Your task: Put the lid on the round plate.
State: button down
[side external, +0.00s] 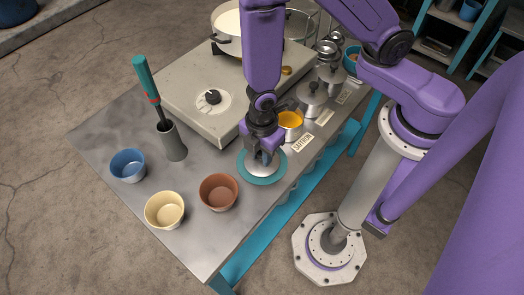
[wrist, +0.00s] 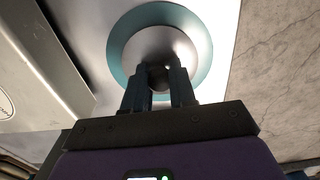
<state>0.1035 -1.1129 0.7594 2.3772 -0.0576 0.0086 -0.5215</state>
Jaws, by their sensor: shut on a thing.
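My gripper (side external: 264,157) is pointed down and shut on the knob of a silver lid (side external: 262,170) near the table's right edge. The teal round plate (side external: 243,176) lies beneath the lid, its rim showing around it. In the wrist view the two fingers (wrist: 161,75) close on the knob in front of the lid (wrist: 138,48). The teal rim of the plate (wrist: 115,60) surrounds the lid. I cannot tell whether the lid touches the plate or hangs just above it.
A brown bowl (side external: 219,191), a cream bowl (side external: 165,210) and a blue bowl (side external: 127,165) stand to the left. A grey holder (side external: 172,142) carries a teal-handled tool. The stove (side external: 190,92) is behind. A yellow-filled cup (side external: 291,120) and lidded containers (side external: 312,99) line the right edge.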

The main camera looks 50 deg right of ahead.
jog(key=shift+f, duration=0.1)
jog(key=c, duration=0.9)
grip_release()
jog(key=shift+r, duration=6.15)
jog(key=s+d+r+m, duration=0.2)
jog(key=s+d+r, duration=0.1)
jog(key=d, duration=0.1)
jog(key=s+d+r+m, duration=0.1)
jog(key=s+d+r, duration=0.2)
jog(key=d+r, duration=0.1)
jog(key=s+d+r+m, duration=0.2)
jog(key=s+d+r, duration=0.1)
jog(key=d, duration=0.3)
jog(key=shift+s+d+r+m, duration=0.1)
jog(key=shift+s+r+m, duration=0.2)
jog(key=shift+s, duration=0.3)
